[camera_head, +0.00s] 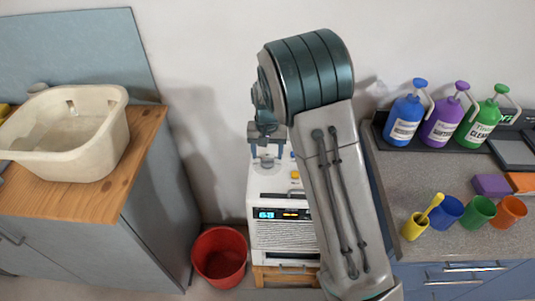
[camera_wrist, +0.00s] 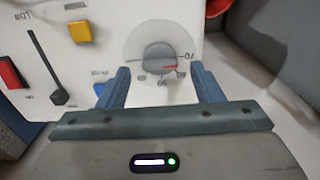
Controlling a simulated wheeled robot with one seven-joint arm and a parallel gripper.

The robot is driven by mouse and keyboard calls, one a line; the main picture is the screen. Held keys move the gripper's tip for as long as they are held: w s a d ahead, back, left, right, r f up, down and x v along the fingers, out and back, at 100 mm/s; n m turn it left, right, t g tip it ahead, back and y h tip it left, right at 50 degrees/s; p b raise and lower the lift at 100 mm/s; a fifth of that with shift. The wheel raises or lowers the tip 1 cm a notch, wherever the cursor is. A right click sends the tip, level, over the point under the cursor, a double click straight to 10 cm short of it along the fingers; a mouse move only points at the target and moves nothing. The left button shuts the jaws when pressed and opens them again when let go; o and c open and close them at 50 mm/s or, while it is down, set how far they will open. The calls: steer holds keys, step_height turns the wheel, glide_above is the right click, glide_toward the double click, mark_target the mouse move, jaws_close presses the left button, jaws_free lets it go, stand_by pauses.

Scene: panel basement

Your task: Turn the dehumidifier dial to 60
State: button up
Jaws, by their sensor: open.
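The dehumidifier (camera_head: 282,192) is a white box with a lit blue display on its front, low between the two counters. Its grey round dial (camera_wrist: 158,57) sits on a pale disc in the wrist view, with a red pointer mark toward the right. Small markings lie around the dial, too blurred to read surely. My gripper (camera_wrist: 160,70) is open, its blue fingers on the near left and right sides of the dial. I cannot tell whether they touch it. In the head view my gripper (camera_head: 267,150) is above the dehumidifier's top, and the dial is hidden.
The panel also has a yellow knob (camera_wrist: 80,31), a black lever (camera_wrist: 58,92) and a red switch (camera_wrist: 10,73). A red bucket (camera_head: 219,257) stands left of the dehumidifier. A wooden counter with a basin (camera_head: 75,130) is left; a counter with bottles (camera_head: 405,118) is right.

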steer(key=shift+f, duration=0.8)
steer(key=c, duration=1)
steer(key=shift+m, duration=0.3)
steer(key=m, duration=0.4)
steer(key=shift+r, duration=0.1)
steer(key=shift+m+p, duration=0.6)
steer(key=shift+m, duration=1.5)
